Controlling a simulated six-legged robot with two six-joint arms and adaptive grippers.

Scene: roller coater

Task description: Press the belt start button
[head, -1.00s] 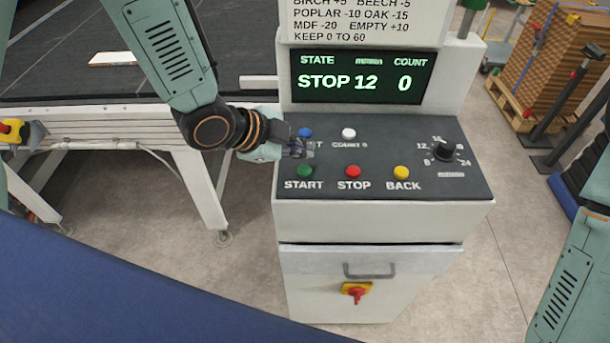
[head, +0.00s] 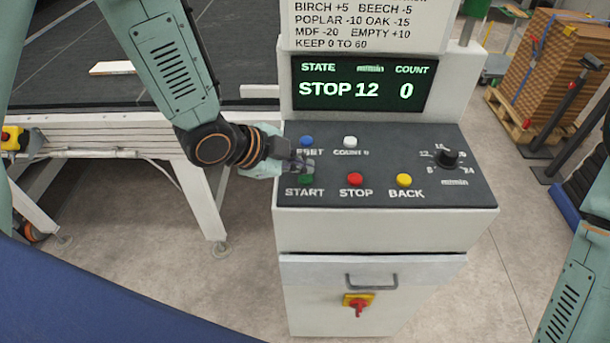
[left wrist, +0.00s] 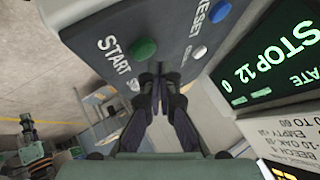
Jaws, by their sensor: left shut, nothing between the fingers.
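The green START button (head: 306,179) is on the dark sloped panel (head: 405,150) of the control console, partly hidden behind my left gripper (head: 304,166). The gripper is shut and empty, its fingertips over or just behind the button in the head view. In the left wrist view the green button (left wrist: 144,48) shows clear and uncovered, a little beyond the shut fingertips (left wrist: 160,72). I see a gap in the picture between fingertips and button. The display (head: 363,83) reads STOP, 12 and 0. My right gripper is out of view; only part of my right arm shows at the right edge.
Close by on the panel are a blue button (head: 306,141), a white button (head: 350,142), a red STOP button (head: 354,180), a yellow BACK button (head: 403,180) and a black dial (head: 447,158). A red-yellow switch (head: 358,304) is on the console front. A conveyor frame (head: 110,140) stands left.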

